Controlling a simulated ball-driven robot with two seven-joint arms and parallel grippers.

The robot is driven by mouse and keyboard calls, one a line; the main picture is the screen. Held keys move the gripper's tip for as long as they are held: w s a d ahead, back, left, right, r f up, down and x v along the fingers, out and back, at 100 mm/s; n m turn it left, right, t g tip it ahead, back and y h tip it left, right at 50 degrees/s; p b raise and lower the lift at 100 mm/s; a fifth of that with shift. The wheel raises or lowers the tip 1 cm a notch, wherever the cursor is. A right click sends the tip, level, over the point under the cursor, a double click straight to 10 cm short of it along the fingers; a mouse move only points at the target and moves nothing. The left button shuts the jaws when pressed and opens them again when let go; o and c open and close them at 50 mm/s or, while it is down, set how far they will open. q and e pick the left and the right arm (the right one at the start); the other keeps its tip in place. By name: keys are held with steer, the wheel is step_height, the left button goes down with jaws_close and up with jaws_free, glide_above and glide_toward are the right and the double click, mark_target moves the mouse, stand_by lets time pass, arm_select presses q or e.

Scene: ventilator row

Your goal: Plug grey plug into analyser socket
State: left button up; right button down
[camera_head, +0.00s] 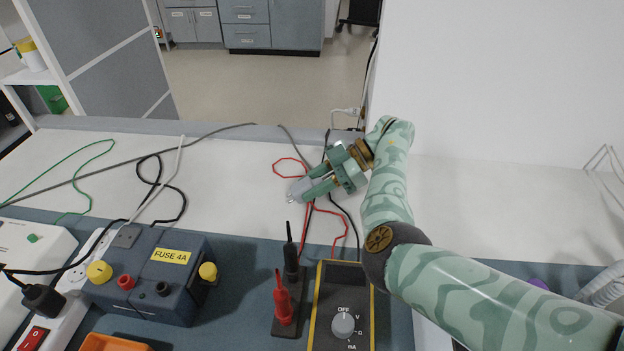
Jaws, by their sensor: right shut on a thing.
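My right gripper (322,185) reaches in from the right and is shut on the grey plug (300,190). The plug is held over the white bench top, with its free end toward the lower left. A blue-grey box with a yellow FUSE 4A label (171,256), apparently the analyser, stands at the lower left, well apart from the plug. A grey square socket-like part (127,236) shows at its back left top; its openings are too small to make out. My left gripper is not in view.
A yellow-edged meter (343,310) and upright red (283,305) and black probes (290,262) stand in front. A white power strip (60,305) with a black plug (43,299) is left. Red, black and grey leads cross the bench. The bench right of my arm is largely clear.

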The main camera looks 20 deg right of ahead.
steer(key=c, duration=0.9)
jaws_free()
steer(key=shift+c, duration=0.2)
steer(key=shift+d+r, duration=0.1)
steer(key=shift+d+r, duration=0.2)
steer(key=shift+d, duration=0.1)
steer(key=p+v, duration=0.3)
steer(key=v, duration=0.5)
steer(key=shift+d+r+p, duration=0.1)
steer(key=shift+r+p, duration=0.2)
arm_select(q)
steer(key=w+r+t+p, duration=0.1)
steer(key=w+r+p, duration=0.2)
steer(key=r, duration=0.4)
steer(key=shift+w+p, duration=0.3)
steer(key=shift+p, duration=0.5)
arm_select(e)
steer(key=d+r, duration=0.6)
steer(key=r, duration=0.5)
steer(key=shift+d, duration=0.15)
steer(key=shift+f, duration=0.1)
